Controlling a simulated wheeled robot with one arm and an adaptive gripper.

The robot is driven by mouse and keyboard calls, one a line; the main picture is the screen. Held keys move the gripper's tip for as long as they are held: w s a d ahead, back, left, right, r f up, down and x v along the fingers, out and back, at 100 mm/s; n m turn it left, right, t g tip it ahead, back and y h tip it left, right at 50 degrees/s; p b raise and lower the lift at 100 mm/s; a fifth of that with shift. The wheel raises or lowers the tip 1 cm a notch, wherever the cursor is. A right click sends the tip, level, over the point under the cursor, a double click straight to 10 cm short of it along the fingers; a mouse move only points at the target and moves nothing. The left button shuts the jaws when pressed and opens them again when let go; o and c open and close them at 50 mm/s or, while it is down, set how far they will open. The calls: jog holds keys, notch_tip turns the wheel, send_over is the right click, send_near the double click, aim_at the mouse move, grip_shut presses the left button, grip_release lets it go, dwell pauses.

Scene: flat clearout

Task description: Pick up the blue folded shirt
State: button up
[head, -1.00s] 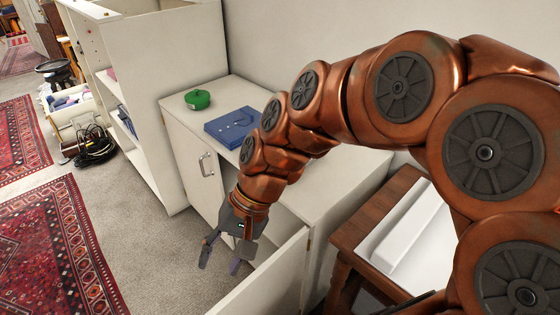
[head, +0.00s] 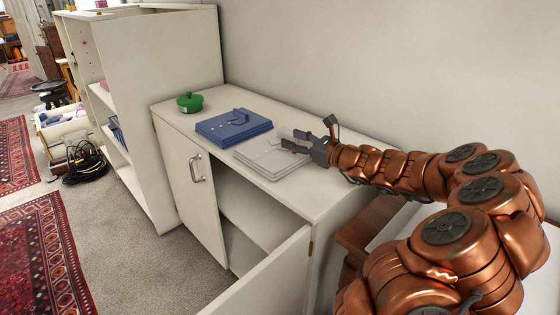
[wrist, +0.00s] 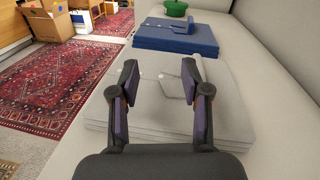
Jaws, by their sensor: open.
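The blue folded shirt (head: 232,127) lies flat on top of the white cabinet, between a green pot and a grey-white folded shirt. It also shows in the wrist view (wrist: 172,37), beyond the grey-white shirt. My gripper (head: 314,142) is open and empty, above the grey-white folded shirt (head: 275,160) and to the right of the blue one. In the wrist view my fingers (wrist: 158,95) are spread over the grey-white shirt (wrist: 155,125), pointing toward the blue shirt and apart from it.
A green lidded pot (head: 189,102) stands at the cabinet's far left end.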

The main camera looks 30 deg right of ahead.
aim_at(292, 135)
jog(key=d+m, duration=0.1)
jog(key=d, duration=0.1)
jog(key=d+f+m+h, duration=0.1)
jog(key=d+f+h, duration=0.1)
jog(key=d, duration=0.1)
jog(key=shift+s+d+f+m+t+b, duration=0.2)
jog(key=shift+d+f+m+t+b, duration=0.1)
jog(key=shift+d+m+t, duration=0.1)
jog(key=shift+b+x, duration=0.45)
jog(key=shift+x, duration=3.4)
jog(key=shift+a+f, duration=0.1)
jog(key=shift+a, duration=0.1)
jog(key=shift+c, duration=0.3)
grip_shut()
